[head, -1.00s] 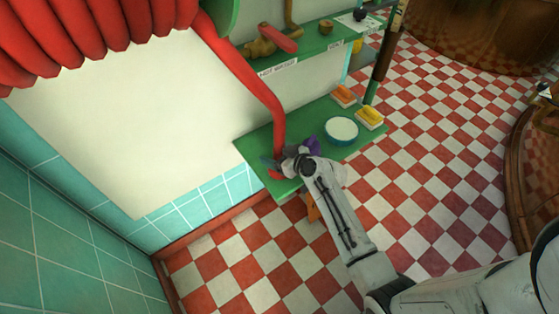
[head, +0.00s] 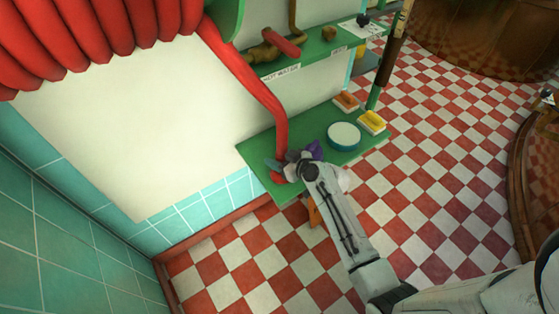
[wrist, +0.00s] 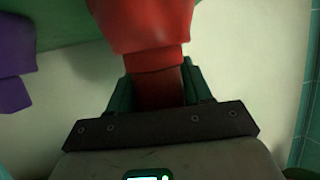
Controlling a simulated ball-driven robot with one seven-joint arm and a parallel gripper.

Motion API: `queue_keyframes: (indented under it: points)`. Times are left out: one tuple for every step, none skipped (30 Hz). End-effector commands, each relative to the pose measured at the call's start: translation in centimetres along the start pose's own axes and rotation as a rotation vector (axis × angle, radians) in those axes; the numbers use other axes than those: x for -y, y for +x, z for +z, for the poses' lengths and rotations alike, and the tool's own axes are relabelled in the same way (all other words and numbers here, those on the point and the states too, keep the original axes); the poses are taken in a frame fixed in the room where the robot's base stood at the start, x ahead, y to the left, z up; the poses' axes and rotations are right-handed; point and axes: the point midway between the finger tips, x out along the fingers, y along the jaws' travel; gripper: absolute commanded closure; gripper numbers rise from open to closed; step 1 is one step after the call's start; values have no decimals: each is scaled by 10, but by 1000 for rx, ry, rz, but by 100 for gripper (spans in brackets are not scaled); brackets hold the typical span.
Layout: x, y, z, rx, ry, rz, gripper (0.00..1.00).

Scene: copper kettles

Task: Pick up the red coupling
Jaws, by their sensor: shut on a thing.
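The red coupling (wrist: 155,62) shows large in the wrist view, between the two dark green fingers of my gripper (wrist: 162,88). The fingers are shut on its narrower part, and a wider red part rises beyond them. In the head view my gripper (head: 279,166) is low over the left end of the green lower shelf (head: 258,152). A small red end (head: 278,178) shows beside it. My wrist hides most of the grip there, and I cannot tell whether the coupling touches the shelf.
A red hose (head: 262,92) hangs down close to my gripper. A purple thing (head: 314,149) is just right of it. A round tub (head: 343,136), an orange brush (head: 346,101) and a yellow brush (head: 372,121) stand farther right. The checkered floor (head: 440,150) is open.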

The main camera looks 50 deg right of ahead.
Motion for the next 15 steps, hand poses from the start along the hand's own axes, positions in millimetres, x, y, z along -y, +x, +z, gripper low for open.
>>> queue_keyframes:
  points:
    - [0,-1,-4,-3,-2,1,78]
    - [0,-2,-6,-4,-2,0,78]
    - [0,-3,-9,-4,-2,1,78]
    - [0,-4,-11,-4,-2,1,78]
    - [0,-5,-14,-4,-2,1,78]
    - [0,-7,-19,-5,-3,1,78]
    - [0,-9,-23,-5,-2,1,78]
    - [0,-11,-28,-4,-3,1,78]
    - [0,-15,-33,-5,-2,2,78]
    - [-1,-21,-34,-4,-1,3,78]
    - [-1,-28,-37,-4,-1,2,78]
    - [-1,-37,-42,-4,-2,3,78]
    - [-1,-44,-46,-4,-2,2,78]
    - [-1,-52,-50,-4,-2,3,78]
    - [-1,-62,-55,-4,-3,2,78]
